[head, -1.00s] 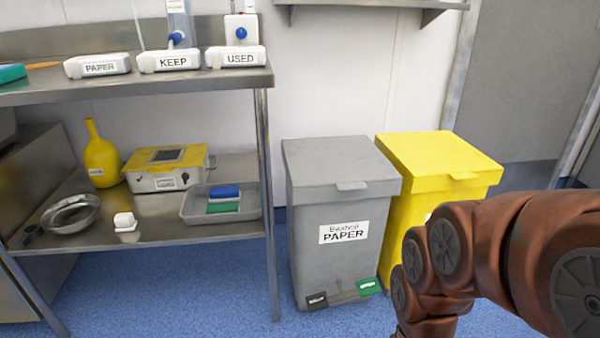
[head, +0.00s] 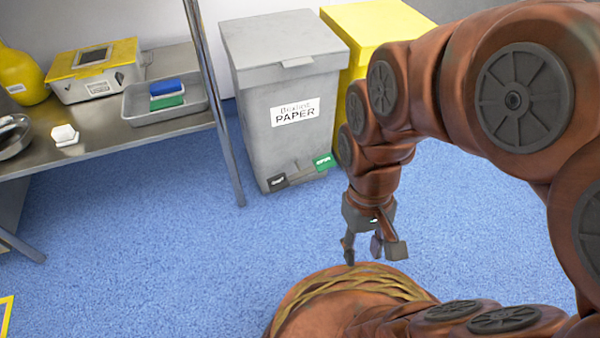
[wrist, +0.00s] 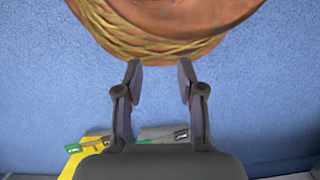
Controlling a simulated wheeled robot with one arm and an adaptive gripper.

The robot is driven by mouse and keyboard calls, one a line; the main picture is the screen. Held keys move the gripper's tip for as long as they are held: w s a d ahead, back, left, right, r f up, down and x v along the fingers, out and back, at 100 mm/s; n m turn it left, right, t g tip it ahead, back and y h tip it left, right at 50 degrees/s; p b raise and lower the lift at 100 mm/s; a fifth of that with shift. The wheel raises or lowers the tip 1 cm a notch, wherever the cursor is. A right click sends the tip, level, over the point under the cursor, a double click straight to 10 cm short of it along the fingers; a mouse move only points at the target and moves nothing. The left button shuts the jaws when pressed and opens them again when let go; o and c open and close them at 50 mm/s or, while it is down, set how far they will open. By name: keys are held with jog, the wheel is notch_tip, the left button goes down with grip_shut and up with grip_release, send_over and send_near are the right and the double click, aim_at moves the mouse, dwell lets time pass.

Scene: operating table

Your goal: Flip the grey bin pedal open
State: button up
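The grey bin (head: 290,120) stands on the blue floor with its lid down and a label reading PAPER. At its foot is a rocker pedal bar with a black left end (head: 277,182) and a green right end (head: 323,162); the green end looks higher in the picture. My gripper (head: 370,255) hangs in front of the bin, toward my base, pointing down. In the wrist view my gripper (wrist: 160,75) has its two fingers apart with nothing between them. The pedals, small and green, show at the lower edge of the wrist view, partly hidden by the gripper body.
A yellow bin (head: 375,40) stands right of the grey one, partly behind my arm. A steel shelf unit (head: 110,140) with a tray (head: 195,97) and a yellow-topped box (head: 97,75) is at left. Blue floor (head: 150,240) is clear before the bins.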

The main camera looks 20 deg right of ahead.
jog(key=shift+w+r, duration=0.15)
jog(key=shift+w, duration=0.2)
jog(key=c, duration=0.3)
jog(key=w+n+p, duration=0.1)
jog(key=w, duration=0.2)
jog(key=w+r+n+p, duration=0.1)
jog(key=w, duration=0.3)
jog(key=w+d+r+n+y+p, duration=0.1)
jog(key=w, duration=0.2)
jog(key=shift+w+r, duration=0.25)
jog(key=shift+w, duration=0.1)
grip_shut()
jog(key=w+d+f+n+y+p, duration=0.1)
jog(key=w+d+f+n+p, duration=0.15)
jog(key=w, duration=0.55)
jog(key=w+d+f+n+y+p, duration=0.1)
jog(key=w+d+n+p, duration=0.2)
jog(key=w, duration=0.4)
jog(key=w+d+f+n+y+p, duration=0.15)
jog(key=w+n, duration=0.25)
jog(key=w, duration=0.4)
jog(key=w+d+f+n+t+y+p, duration=0.1)
jog(key=w+d+f+n+t+p, duration=0.1)
jog(key=w+d+f+n, duration=0.4)
jog(key=shift+w+f+y+p, duration=0.35)
jog(key=shift+w+f+p, duration=0.35)
jog(key=shift+w+f, duration=1.1)
jog(key=shift+r+n, duration=0.1)
jog(key=shift+n, duration=0.15)
